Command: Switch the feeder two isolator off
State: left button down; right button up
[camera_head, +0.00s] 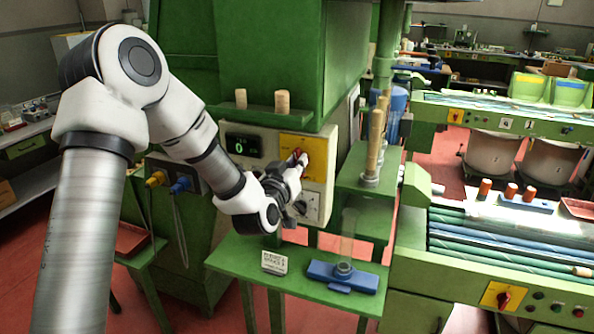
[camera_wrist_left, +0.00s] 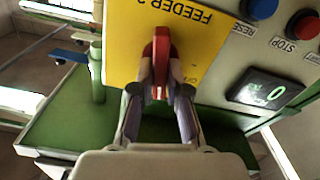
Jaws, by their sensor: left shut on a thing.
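The feeder two isolator has a yellow plate (camera_head: 309,148) on the panel of the green machine. In the left wrist view the plate (camera_wrist_left: 122,35) reads "FEEDER 2", upside down. Its red handle (camera_wrist_left: 161,50) stands in line with the view's vertical, between my fingers. My left gripper (camera_wrist_left: 161,88) is shut on the red handle. In the head view my left gripper (camera_head: 299,165) reaches the plate from the left and hides most of the handle. My right gripper is not in view.
A digital display (camera_head: 243,146) reading 0 is left of the plate. Another yellow isolator (camera_head: 497,297) is at the lower right.

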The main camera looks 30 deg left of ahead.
pick_arm(q)
jog(key=shift+s+a+f+n+b, duration=0.1)
jog(key=shift+f+n+b, duration=0.05)
jog(key=shift+n+b, duration=2.4)
jog(key=shift+w+a+f+n+b, duration=0.1)
jog(key=shift+f+n+b, duration=0.05)
jog(key=shift+n+b, duration=2.4)
jog(key=shift+s+a+f+n+b, duration=0.1)
jog(key=shift+f+n+b, duration=0.05)
jog(key=shift+n+b, duration=2.4)
jog(key=c, duration=1.2)
grip_release()
jog(key=shift+o, duration=0.2)
jog(key=shift+r, duration=0.1)
